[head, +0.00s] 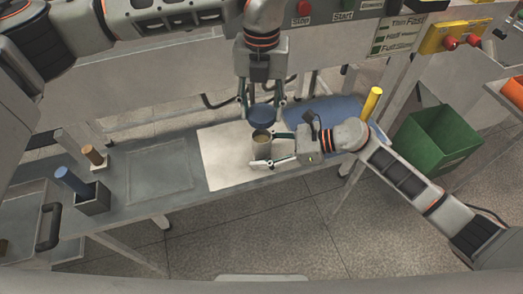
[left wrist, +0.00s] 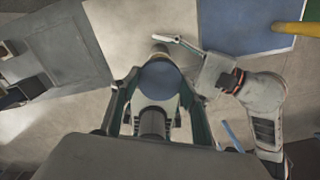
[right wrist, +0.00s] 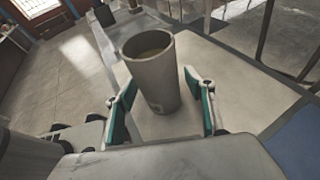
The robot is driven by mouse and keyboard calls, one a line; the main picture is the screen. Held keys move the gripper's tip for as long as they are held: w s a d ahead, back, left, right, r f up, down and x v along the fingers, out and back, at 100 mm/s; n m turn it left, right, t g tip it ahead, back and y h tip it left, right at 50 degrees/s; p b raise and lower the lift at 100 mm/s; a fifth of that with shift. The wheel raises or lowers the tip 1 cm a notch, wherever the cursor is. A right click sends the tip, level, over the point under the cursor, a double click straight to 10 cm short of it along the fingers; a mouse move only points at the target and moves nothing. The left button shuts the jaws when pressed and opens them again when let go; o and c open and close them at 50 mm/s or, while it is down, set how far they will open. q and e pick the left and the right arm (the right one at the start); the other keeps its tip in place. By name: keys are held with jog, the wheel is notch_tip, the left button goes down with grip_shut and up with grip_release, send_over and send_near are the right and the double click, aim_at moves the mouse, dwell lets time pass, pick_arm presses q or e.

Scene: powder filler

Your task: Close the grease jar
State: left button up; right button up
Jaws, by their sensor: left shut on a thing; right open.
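The grease jar (head: 262,148) is a grey-beige open cup standing upright on the white mat. Its open mouth and contents show in the right wrist view, where the jar (right wrist: 155,80) stands between the fingers. The blue round lid (head: 261,116) is held by my left gripper (head: 262,107), shut on it, just above and behind the jar in the head view. In the left wrist view the lid (left wrist: 160,82) hides most of the jar. My right gripper (head: 270,150) is open, its fingers on either side of the jar; I cannot tell whether they touch it.
The white mat (head: 222,160) lies on the grey bench, with a blue mat (head: 335,109) to its right. A yellow cylinder (head: 372,103) stands there. Blue (head: 72,181) and brown (head: 94,155) cylinders stand at left. A green bin (head: 437,138) is at right.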

grip_shut()
pick_arm(q)
send_over(262, 141)
jog(key=shift+f, duration=2.5)
jog(key=shift+f, duration=0.15)
jog(key=shift+f, duration=0.75)
jog(key=shift+f, duration=0.55)
